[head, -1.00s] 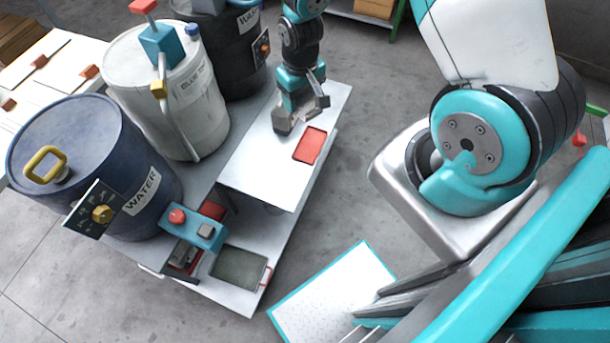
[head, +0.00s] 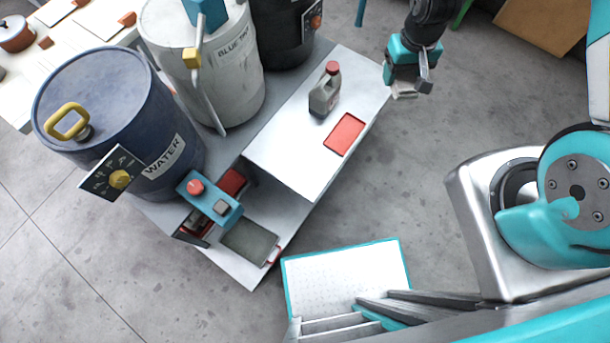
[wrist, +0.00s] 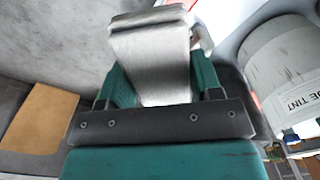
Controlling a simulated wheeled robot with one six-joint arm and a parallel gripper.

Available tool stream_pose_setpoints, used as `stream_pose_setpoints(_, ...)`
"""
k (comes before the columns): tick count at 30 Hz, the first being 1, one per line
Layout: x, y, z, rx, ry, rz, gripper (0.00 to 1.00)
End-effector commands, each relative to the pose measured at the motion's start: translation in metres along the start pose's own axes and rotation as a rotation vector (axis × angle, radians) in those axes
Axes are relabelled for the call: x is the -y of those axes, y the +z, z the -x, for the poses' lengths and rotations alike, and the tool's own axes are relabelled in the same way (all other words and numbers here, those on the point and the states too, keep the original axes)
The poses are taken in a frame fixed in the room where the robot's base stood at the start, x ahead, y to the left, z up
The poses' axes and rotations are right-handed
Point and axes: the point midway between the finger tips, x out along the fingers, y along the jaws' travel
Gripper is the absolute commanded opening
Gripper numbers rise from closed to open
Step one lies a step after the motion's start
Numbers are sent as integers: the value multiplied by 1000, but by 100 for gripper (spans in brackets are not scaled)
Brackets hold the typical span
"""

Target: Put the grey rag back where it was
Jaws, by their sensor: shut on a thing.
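My gripper (head: 408,88) hangs past the right edge of the white bench top (head: 285,150), above the floor. It is shut on a pale grey piece, which I take for the grey rag (wrist: 155,62). In the wrist view the rag fills the space between the teal fingers and sticks out ahead of them. In the head view only a small pale end of the rag (head: 404,96) shows under the fingers. Its far side is hidden.
A grey bottle with a red cap (head: 325,97) and a red flat tray (head: 345,133) stand on the bench. Blue (head: 105,115), white (head: 225,70) and black (head: 283,30) drums stand behind. A dark tray (head: 249,242) lies on the lower shelf.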

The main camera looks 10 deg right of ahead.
Motion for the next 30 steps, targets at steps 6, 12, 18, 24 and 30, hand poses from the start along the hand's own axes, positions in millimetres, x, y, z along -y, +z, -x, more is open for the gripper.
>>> stream_pose_setpoints(6,29,-6,-49,-4,-2,-92,33)
stream_pose_setpoints(12,60,-8,-84,-4,-2,-200,33)
stream_pose_setpoints(18,91,-7,-118,-3,-2,-309,33)
stream_pose_setpoints(24,122,-3,-151,-4,-3,-416,33)
stream_pose_setpoints(30,152,5,-184,-3,-4,-525,33)
